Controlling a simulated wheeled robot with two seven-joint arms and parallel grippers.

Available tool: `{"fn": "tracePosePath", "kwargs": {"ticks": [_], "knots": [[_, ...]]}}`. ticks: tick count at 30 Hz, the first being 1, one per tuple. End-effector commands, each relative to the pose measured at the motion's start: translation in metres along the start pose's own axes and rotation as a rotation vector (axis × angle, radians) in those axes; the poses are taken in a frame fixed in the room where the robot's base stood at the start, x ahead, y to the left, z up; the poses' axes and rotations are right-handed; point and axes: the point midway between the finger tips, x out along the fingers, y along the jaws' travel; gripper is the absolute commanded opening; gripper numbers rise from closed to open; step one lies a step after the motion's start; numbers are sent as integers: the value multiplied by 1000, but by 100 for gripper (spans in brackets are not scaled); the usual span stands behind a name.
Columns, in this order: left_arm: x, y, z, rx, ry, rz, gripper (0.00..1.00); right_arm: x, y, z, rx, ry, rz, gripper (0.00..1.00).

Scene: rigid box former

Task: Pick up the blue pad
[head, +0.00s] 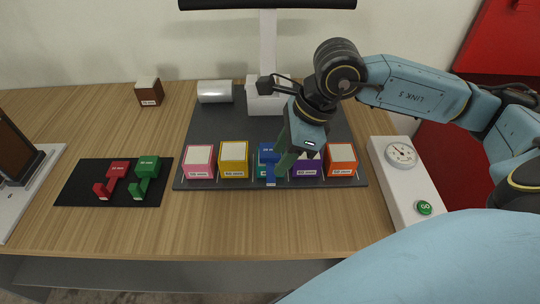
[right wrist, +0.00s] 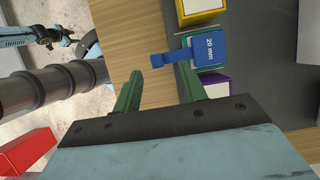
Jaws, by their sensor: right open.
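The blue pad (head: 269,153), labelled 20 mm, has a narrow stem toward the front edge. It is at the teal block (head: 261,172), in the middle of the row on the dark plate. In the right wrist view the blue pad (right wrist: 210,51) lies just beyond my fingertips, its stem pointing left. My right gripper (head: 285,164) is over the row, beside the pad. It also shows in the right wrist view (right wrist: 158,69), with its green fingers apart and nothing between them. Part of my left arm shows small in the right wrist view; its jaws are unclear.
Pink (head: 199,162), yellow (head: 234,160), purple (head: 306,166) and orange (head: 341,160) blocks share the row. A red pad (head: 118,168) and green pad (head: 148,167) lie on a black mat (head: 75,187). A white column (head: 267,50) stands behind. A dial panel (head: 405,180) is at right.

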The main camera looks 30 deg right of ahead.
Motion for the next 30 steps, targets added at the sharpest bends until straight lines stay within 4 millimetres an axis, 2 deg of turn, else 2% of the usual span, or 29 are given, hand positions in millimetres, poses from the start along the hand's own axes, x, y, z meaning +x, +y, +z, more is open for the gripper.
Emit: {"fn": "tracePosePath", "kwargs": {"ticks": [5, 12, 21, 30], "knots": [[-1, 0, 0, 0, 0, 0, 43, 16, 2, 1, 0, 0, 3, 42], [0, 0, 0, 0, 0, -1, 43, 49, 4, 3, 1, 0, 2, 42], [0, -2, 0, 1, 1, -2, 43, 54, 4, 3, -1, -1, 0, 42], [0, -3, -1, 1, 3, -3, 43, 54, 4, 3, 0, -1, 0, 4]]}}
